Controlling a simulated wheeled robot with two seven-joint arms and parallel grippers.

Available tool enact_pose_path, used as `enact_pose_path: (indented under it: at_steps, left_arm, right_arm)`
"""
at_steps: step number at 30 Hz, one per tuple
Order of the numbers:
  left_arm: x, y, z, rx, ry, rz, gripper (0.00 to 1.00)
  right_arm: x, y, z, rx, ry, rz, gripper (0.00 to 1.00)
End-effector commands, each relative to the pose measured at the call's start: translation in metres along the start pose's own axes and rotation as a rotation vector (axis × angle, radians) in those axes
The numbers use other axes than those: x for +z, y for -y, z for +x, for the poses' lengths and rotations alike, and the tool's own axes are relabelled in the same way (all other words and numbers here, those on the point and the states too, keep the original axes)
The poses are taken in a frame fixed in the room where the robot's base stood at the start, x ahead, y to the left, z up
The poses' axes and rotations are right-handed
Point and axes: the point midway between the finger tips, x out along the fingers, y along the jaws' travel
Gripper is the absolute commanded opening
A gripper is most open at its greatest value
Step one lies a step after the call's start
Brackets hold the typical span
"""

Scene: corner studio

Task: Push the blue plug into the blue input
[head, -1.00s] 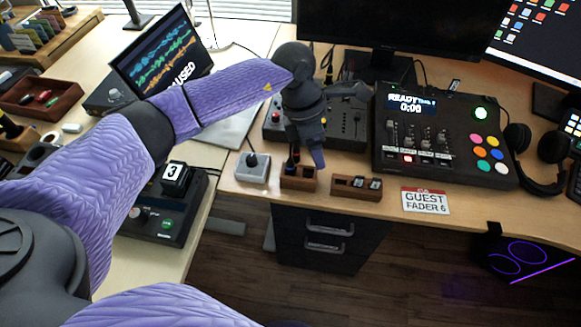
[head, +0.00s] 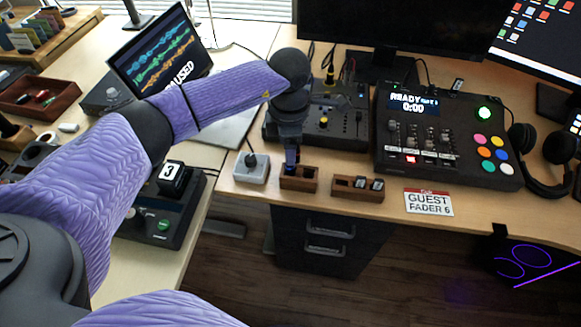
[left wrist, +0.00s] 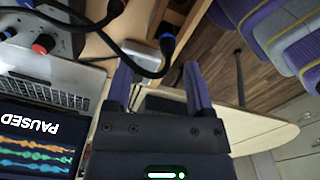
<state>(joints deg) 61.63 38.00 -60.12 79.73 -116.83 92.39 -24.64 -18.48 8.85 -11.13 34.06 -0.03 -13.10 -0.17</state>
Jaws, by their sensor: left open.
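My left gripper (head: 291,158) is above the small wooden holder (head: 299,186) at the desk's front edge. In the left wrist view its two purple fingers (left wrist: 158,70) are apart with nothing gripped. The blue plug (left wrist: 167,42), a blue-ringed end on a black cable, is just beyond the fingertips, roughly in line with the gap between them. In the head view the gripper mostly hides the plug. The dark mixer (head: 345,130) stands behind the gripper, partly covered by it. I cannot make out the blue input clearly. My right gripper is out of view.
The control console (head: 445,165) is farther right. Behind the arm is a laptop (head: 165,55). Bare desk lies around the guest card (head: 428,202).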

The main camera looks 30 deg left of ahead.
Motion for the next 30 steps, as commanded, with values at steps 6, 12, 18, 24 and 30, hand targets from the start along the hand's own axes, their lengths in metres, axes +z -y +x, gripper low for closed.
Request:
enact_pose_path:
  at_steps: [6, 12, 18, 24, 30]
  left_arm:
    - [0.000, 0.001, 0.001, 0.000, 0.001, 0.001, 0.69]
    - [0.001, 0.007, 0.027, -0.004, 0.000, 0.002, 0.69]
    - [0.001, 0.008, 0.053, -0.002, 0.000, 0.001, 0.69]
    - [0.002, 0.008, 0.051, 0.000, 0.001, 0.001, 0.69]
    - [0.001, 0.008, 0.050, 0.000, 0.001, 0.001, 0.46]
  right_arm:
    - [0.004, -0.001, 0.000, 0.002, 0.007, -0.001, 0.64]
    - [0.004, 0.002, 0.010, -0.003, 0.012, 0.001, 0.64]
    - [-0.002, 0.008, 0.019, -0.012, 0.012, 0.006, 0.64]
    - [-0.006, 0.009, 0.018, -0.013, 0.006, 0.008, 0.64]
    - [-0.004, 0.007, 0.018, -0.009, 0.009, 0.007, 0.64]
